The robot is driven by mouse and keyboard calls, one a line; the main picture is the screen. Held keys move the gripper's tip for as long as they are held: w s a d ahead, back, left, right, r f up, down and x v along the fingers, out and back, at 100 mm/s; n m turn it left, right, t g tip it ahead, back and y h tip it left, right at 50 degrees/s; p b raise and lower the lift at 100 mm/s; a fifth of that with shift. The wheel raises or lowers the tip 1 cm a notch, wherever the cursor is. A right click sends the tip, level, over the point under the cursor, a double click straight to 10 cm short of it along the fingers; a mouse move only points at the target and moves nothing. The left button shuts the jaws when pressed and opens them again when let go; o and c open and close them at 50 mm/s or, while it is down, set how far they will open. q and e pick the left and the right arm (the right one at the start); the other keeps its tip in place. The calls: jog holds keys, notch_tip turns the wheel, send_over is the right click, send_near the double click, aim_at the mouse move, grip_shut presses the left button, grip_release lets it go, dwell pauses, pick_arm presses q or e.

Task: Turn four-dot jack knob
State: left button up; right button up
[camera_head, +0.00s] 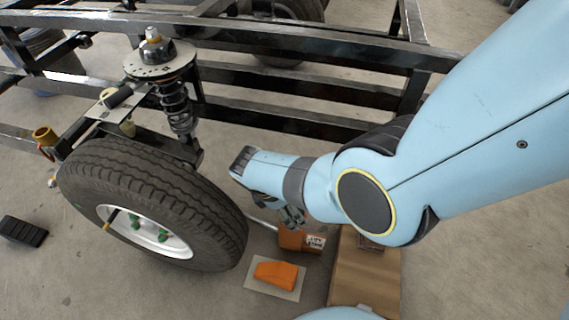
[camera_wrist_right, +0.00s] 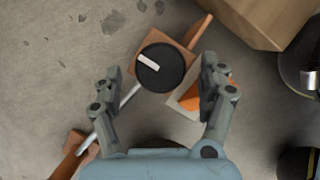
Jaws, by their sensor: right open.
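The jack's round black knob (camera_wrist_right: 161,67) with one white bar on top shows in the right wrist view, over an orange-brown jack body (camera_wrist_right: 194,34). I cannot make out any dots on it. In the head view the orange jack (camera_head: 291,240) with a white label lies on the floor, and the gripper partly covers it. My right gripper (camera_wrist_right: 160,76) is open, one finger on each side of the knob, with gaps visible on both sides. In the head view the right gripper (camera_head: 291,215) points down above the jack. My left gripper is not in view.
An orange wedge (camera_head: 276,273) lies on a pale plate beside the jack. A cardboard box (camera_head: 364,283) stands to the right. The tyre (camera_head: 150,180), spring strut (camera_head: 175,103) and black frame (camera_head: 285,48) are to the left and behind. A metal rod (camera_wrist_right: 128,97) runs from the jack.

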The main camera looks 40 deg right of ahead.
jog(key=v, duration=0.5)
jog(key=shift+r, duration=0.1)
dwell(0.4)
